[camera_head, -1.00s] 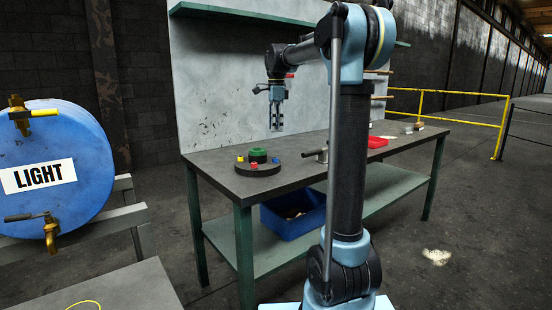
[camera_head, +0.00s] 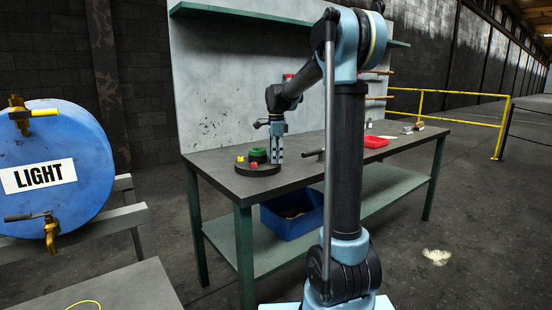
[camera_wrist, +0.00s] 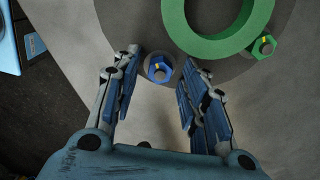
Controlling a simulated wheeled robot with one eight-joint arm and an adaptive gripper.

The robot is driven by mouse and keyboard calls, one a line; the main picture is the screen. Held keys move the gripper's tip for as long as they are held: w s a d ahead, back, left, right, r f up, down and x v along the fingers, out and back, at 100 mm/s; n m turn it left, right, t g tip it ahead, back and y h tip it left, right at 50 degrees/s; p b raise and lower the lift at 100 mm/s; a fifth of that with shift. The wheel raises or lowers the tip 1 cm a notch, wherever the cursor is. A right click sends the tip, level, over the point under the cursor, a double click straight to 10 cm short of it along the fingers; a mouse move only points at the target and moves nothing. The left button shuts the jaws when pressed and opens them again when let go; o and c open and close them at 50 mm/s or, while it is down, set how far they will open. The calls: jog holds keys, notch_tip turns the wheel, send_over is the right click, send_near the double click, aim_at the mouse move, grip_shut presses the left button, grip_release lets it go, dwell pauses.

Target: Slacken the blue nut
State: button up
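The blue nut (camera_wrist: 159,69) sits near the edge of a dark round base (camera_wrist: 182,38) in the wrist view, with a yellow mark on it. In the head view my gripper hides it. My gripper (camera_wrist: 160,62) is open, pointing down, with one finger to each side of the blue nut in the picture. No contact with the nut shows, and I cannot tell the height left between them. In the head view my gripper (camera_head: 277,154) is at the right side of the round base (camera_head: 262,171).
A green ring (camera_wrist: 205,46) stands on the base, with a green nut (camera_wrist: 263,46) beside it. Yellow (camera_head: 240,159) and red (camera_head: 254,166) nuts show at the left and front. A grey handled part (camera_head: 314,154) and a red tray (camera_head: 375,142) lie rightward on the workbench (camera_head: 330,161).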

grip_shut()
dwell(0.4)
jog(key=n, duration=0.4)
jog(key=shift+w, duration=0.1)
jog(key=n, duration=0.4)
jog(key=shift+w, duration=0.1)
jog(key=n, duration=0.5)
jog(key=shift+a, duration=0.15)
jog(key=shift+n, duration=1.8)
